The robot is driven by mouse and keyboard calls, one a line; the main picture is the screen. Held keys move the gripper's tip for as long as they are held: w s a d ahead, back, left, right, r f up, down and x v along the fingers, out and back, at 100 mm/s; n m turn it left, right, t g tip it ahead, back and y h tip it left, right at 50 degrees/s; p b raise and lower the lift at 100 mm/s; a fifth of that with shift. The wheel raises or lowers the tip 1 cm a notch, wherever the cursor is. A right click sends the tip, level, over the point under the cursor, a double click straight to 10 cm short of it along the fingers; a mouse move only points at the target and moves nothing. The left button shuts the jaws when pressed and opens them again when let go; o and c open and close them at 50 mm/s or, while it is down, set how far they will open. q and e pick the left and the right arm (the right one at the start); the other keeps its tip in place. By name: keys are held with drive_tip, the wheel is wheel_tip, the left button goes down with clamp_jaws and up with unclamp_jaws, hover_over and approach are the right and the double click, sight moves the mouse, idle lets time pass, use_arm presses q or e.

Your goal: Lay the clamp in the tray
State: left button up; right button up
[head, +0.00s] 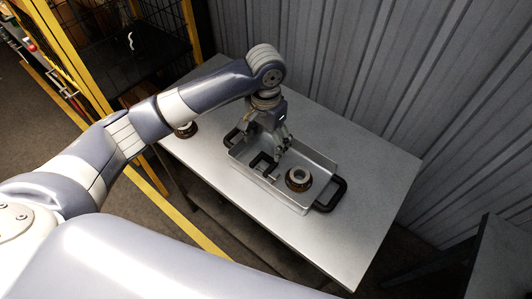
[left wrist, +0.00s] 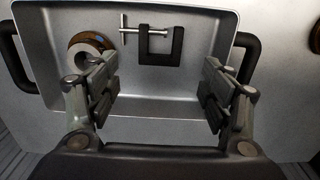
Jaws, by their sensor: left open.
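The grey tray (head: 240,152) stands on the table, with a black handle at each end. The dark C-shaped clamp (head: 268,172) lies inside it; in the left wrist view the clamp (left wrist: 160,60) shows flat on the tray floor near one long wall, its pale screw bar to the left. My left gripper (head: 281,146) is over the tray, pointing down. In the left wrist view its two fingers (left wrist: 158,95) are wide apart with bare tray floor between them, the clamp just beyond, untouched. My right gripper is not in view.
A brown-and-steel ring part (head: 299,179) sits in the tray beside the clamp. Another ring part (head: 186,130) stands on the table (head: 370,180) outside the tray, partly behind my left arm. A corrugated wall (head: 330,60) rises behind the table. The table's right part is clear.

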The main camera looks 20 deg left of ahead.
use_arm(q)
drive_tip(key=shift+r, duration=2.25)
drive_tip(key=shift+s+f, duration=0.1)
